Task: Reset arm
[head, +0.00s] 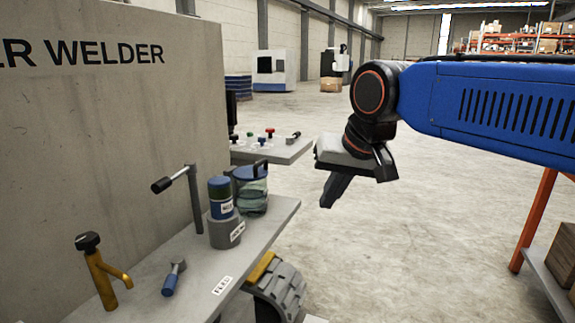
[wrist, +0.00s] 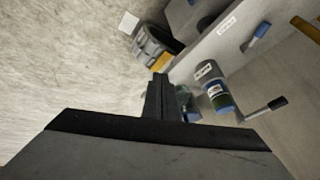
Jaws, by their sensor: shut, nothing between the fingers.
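My gripper (head: 333,190) hangs in the air to the right of the grey bench, its fingers pointing down, shut and empty. In the wrist view its dark fingers (wrist: 158,97) are together, over the floor beside the bench edge. My blue arm reaches in from the right in the head view. No thing that I can tell is a microscope shows in either view.
The grey bench (head: 180,262) holds a yellow tap (head: 97,268), a lever (head: 180,178), a labelled bottle (head: 221,198), a jar (head: 251,190) and a blue-handled tool (head: 172,280). A concrete wall (head: 110,130) stands behind. An orange rack (head: 532,220) is at right. Open floor lies between.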

